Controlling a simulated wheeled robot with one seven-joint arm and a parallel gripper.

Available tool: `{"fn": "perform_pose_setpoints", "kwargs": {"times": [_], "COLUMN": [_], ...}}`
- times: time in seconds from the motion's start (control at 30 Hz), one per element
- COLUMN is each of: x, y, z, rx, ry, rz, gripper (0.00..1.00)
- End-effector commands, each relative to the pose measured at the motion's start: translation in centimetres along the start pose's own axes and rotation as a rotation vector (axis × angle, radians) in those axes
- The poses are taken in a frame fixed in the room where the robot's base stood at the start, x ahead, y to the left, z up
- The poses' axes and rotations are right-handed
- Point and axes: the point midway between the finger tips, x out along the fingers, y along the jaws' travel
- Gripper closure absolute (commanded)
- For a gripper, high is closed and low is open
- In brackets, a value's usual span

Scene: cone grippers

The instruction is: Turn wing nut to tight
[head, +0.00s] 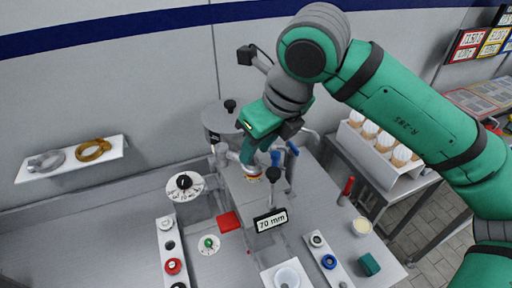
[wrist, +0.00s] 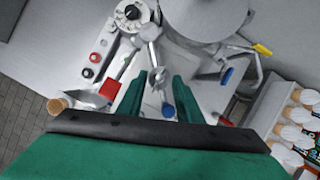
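My gripper (head: 262,158) points down over the grey machine in the middle of the head view. In the wrist view its two green fingers (wrist: 163,92) stand apart, with a visible gap between them. A slim silver metal part (wrist: 156,68) runs into this gap, and a small blue piece (wrist: 168,109) shows near the right finger. I cannot make out the wing nut's shape for certain; the fingers partly hide this spot in the head view. Whether either finger touches the metal part is unclear.
A lidded grey vessel (head: 219,118) stands behind the gripper. A dial (head: 184,185), a red block (head: 229,222) and a "70 mm" sign (head: 270,219) are in front. A cone rack (head: 388,172) stands at right. A blue handle (head: 293,148) is close beside the gripper.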

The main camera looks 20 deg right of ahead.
Motion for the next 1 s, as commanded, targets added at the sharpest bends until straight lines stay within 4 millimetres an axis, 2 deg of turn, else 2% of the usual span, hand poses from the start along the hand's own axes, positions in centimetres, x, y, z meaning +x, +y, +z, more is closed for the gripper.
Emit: {"fn": "perform_pose_setpoints", "kwargs": {"times": [0.5,0.7,1.0], "x": [-8.6,-10.1,-10.2], "y": [0.0,0.0,0.1], "z": [0.0,0.0,0.0], "rx": [0.0,-0.001,-0.001], "ry": [-0.002,-0.001,-0.001], "rz": [-0.002,-0.001,0.0], "gripper": [0.68,0.68,0.68]}}
